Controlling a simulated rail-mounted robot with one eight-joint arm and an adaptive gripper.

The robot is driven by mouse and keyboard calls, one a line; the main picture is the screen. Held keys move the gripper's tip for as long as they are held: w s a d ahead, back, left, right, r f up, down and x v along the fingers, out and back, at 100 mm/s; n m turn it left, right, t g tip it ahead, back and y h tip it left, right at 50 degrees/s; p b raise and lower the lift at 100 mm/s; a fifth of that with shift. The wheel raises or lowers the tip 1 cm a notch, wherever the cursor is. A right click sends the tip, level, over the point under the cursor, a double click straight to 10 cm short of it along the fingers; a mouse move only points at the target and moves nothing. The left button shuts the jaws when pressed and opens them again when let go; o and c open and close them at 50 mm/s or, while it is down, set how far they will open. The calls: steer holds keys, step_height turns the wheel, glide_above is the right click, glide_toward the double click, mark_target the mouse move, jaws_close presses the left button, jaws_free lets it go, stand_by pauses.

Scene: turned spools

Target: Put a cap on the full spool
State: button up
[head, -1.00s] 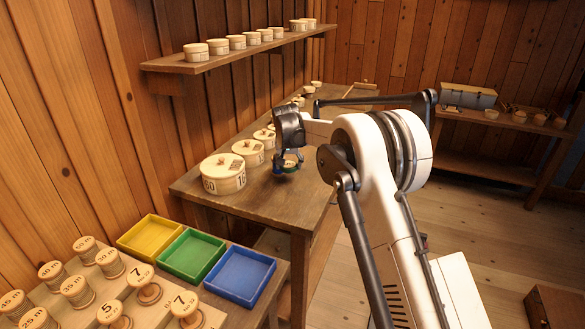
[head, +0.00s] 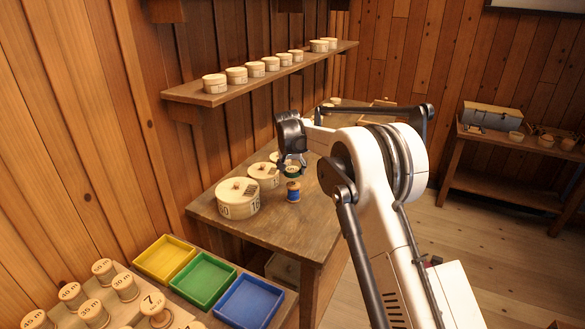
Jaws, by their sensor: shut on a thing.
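A spool wound with blue thread (head: 293,192) stands upright on the workbench, to the right of the round boxes. My gripper (head: 291,168) is above and slightly behind it in the picture, pointing down. It is shut on a small round piece with a pale top and a green edge (head: 291,171), which looks like a cap. The piece shows just above the spool's top. I cannot tell whether they touch.
Lidded round boxes (head: 238,198) line the workbench (head: 275,238) left of the spool. Yellow (head: 165,258), green (head: 205,280) and blue (head: 248,301) trays and several numbered wooden spools (head: 103,271) are in front. A wall shelf (head: 225,93) holds more boxes. The bench's front right is clear.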

mark_target(293, 184)
steer(key=shift+f+b, duration=0.55)
steer(key=shift+f, duration=1.55)
steer(key=shift+s+d+b, duration=0.2)
steer(key=shift+s+b, duration=0.1)
steer(key=shift+b, duration=0.25)
steer(key=shift+f+b, duration=0.4)
steer(key=shift+f, duration=0.2)
steer(key=o, duration=0.7)
steer(key=shift+r, duration=0.1)
steer(key=shift+p+v, duration=1.4)
steer(key=shift+v, duration=4.05)
